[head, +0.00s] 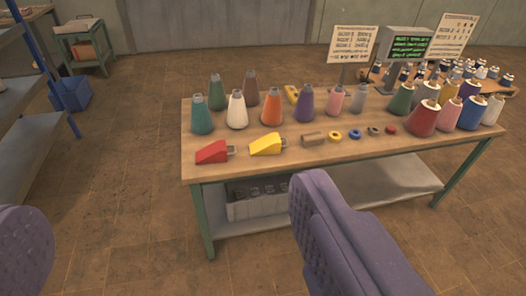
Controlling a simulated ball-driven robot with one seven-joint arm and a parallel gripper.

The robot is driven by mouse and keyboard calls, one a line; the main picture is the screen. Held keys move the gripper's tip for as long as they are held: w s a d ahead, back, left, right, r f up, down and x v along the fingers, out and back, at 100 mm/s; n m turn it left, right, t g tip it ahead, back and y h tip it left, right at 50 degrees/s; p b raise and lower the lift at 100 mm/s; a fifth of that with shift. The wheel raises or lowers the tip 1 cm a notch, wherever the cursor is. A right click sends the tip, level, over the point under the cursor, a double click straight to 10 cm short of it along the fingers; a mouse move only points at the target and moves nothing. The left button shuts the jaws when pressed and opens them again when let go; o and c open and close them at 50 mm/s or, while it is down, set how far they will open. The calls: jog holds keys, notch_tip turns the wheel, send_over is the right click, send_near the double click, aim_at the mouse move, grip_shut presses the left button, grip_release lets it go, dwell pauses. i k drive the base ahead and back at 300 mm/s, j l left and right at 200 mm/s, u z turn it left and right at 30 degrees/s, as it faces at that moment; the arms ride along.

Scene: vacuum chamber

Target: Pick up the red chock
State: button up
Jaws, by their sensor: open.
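The red chock (212,152) is a wedge with a grey end. It lies at the left front of the wooden table (235,172), with its grey end toward the right. My gripper (170,225) shows as two purple fingers, one at the lower left edge and one at the lower middle. The fingers are wide apart with nothing between them. They are nearer the camera than the table, and the chock is beyond them, apart from both. The chock is in plain view.
A yellow chock (267,145) lies right of the red one. Several coloured cones stand behind, including a teal one (202,115). A brown block (313,138) and small rings lie along the front. A grey shelf (25,130) with a blue post stands left; floor between is clear.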

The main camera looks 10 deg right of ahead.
aim_at(216, 152)
jog(key=i+z, duration=0.1)
jog(key=i, duration=0.4)
jog(key=i+z, duration=0.1)
jog(key=i, duration=0.45)
jog(key=i+j+z, duration=0.1)
jog(key=i, duration=0.4)
jog(key=i+j+z, duration=0.1)
jog(key=i, duration=0.4)
jog(key=i+j, duration=0.25)
jog(key=i, duration=0.3)
jog(key=z, duration=0.05)
